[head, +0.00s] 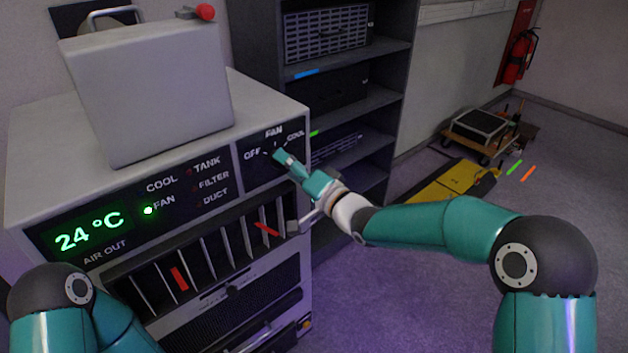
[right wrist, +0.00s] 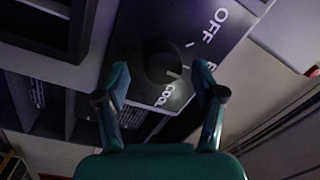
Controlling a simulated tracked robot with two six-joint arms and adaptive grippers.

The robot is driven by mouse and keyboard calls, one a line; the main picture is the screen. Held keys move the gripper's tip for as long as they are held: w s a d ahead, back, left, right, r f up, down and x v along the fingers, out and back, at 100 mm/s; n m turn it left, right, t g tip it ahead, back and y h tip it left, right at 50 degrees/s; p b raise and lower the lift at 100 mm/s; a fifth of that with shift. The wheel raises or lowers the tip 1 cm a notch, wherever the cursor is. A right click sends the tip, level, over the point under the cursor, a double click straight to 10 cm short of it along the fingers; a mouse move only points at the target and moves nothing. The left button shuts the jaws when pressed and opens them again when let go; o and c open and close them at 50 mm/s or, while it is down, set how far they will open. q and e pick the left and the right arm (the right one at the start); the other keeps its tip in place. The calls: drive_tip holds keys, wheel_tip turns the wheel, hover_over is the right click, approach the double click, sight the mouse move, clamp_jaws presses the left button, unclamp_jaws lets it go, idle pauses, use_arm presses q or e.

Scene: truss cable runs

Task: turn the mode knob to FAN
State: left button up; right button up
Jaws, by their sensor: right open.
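The mode panel (head: 256,158) is on the upper right of the air unit's front, marked OFF, FAN and COOL. The dark round mode knob (right wrist: 162,66) shows in the right wrist view, between and just beyond my fingertips. Which mark it points to is too dark to tell. My right gripper (head: 282,156) is at the panel and hides most of the knob in the head view. In the right wrist view, its two fingers (right wrist: 162,88) stand apart, one on each side of the knob; contact is not clear. My left gripper is out of view.
The unit's green display (head: 88,232) reads 24 °C, and the lamp beside FAN (head: 148,210) is lit green. A grey box (head: 150,90) stands on the unit. A dark shelf rack (head: 385,100) is close on the right. A yellow case (head: 455,190) lies on the floor.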

drive_tip(key=v, duration=1.1)
drive_tip(key=s+d+f+m+g+h, duration=0.1)
drive_tip(key=s+f+g+h, duration=0.15)
drive_tip(key=f, duration=0.75)
drive_tip(key=s+d+f+m+g+h, duration=0.1)
drive_tip(key=s+d+f+m, duration=0.15)
drive_tip(key=f, duration=0.65)
drive_tip(key=s+d+f+m+g+h, duration=0.1)
drive_tip(key=s+f+g+h, duration=0.15)
drive_tip(key=f, duration=0.75)
drive_tip(key=s+f+n+g+h, duration=0.1)
drive_tip(key=s+f+n+g, duration=0.2)
drive_tip(key=s+f, duration=0.3)
drive_tip(key=s+d+f+n+g, duration=0.1)
drive_tip(key=s+f+n+g, duration=0.2)
drive_tip(key=s, duration=1.2)
wheel_tip(320, 180, down, 3)
drive_tip(key=shift+s+d+r+n+g+h, duration=0.15)
drive_tip(key=shift+s+n+g+h, duration=0.2)
drive_tip(key=shift+g, duration=0.55)
